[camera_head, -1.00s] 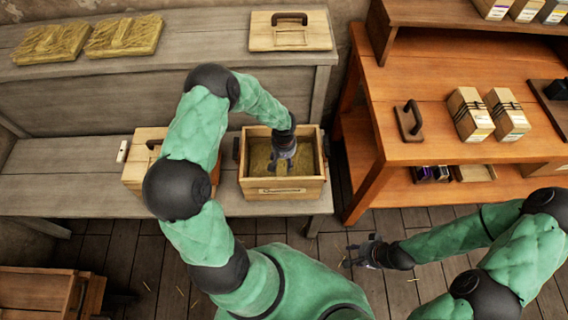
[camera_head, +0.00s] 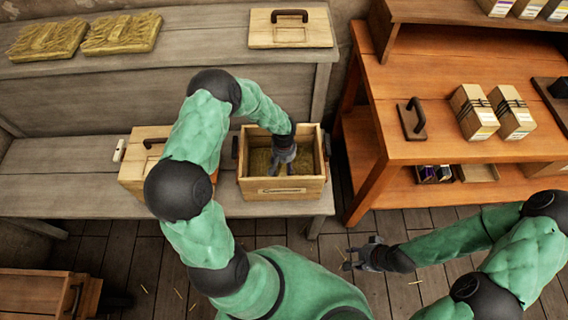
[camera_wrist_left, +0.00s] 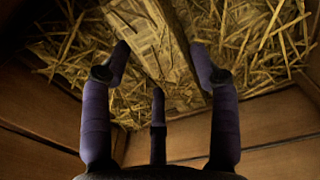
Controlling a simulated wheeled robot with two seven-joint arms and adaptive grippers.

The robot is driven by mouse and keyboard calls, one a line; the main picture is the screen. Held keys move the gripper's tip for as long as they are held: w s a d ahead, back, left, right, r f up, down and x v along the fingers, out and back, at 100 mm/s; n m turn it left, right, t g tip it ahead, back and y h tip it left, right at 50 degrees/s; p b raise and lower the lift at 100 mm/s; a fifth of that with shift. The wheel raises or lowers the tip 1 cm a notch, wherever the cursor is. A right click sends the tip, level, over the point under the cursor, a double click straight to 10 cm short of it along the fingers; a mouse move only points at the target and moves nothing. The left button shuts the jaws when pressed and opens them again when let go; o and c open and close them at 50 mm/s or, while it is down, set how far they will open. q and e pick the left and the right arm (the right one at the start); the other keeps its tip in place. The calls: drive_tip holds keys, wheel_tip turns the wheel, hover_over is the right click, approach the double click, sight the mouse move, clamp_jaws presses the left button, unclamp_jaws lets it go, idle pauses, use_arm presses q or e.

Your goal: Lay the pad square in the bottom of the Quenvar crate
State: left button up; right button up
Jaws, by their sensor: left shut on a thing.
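The Quenvar crate (camera_head: 283,190) is an open wooden box on the low grey bench, with a label on its front. The straw pad (camera_head: 257,160) is inside it, low between the walls. My left gripper (camera_head: 282,168) reaches down into the crate and is shut on the pad. In the left wrist view the fingers (camera_wrist_left: 160,95) stand at either side of a raised strip on the straw pad (camera_wrist_left: 120,90). Whether the pad touches the bottom cannot be told. My right gripper (camera_head: 355,255) is open and empty above the floor.
A lidded wooden crate (camera_head: 143,178) stands left of the open crate, partly behind my arm. Two straw pads (camera_head: 120,34) and a wooden lid (camera_head: 290,30) lie on the upper shelf. An orange workbench (camera_head: 440,150) with boxes stands right.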

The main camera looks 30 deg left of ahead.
sight(284, 165)
use_arm(q)
drive_tip(key=o, duration=1.5)
drive_tip(key=shift+r+p, duration=0.4)
drive_tip(key=shift+p, duration=0.05)
wheel_tip(284, 165, up, 12)
drive_tip(key=p, duration=0.5)
drive_tip(key=shift+r, duration=0.25)
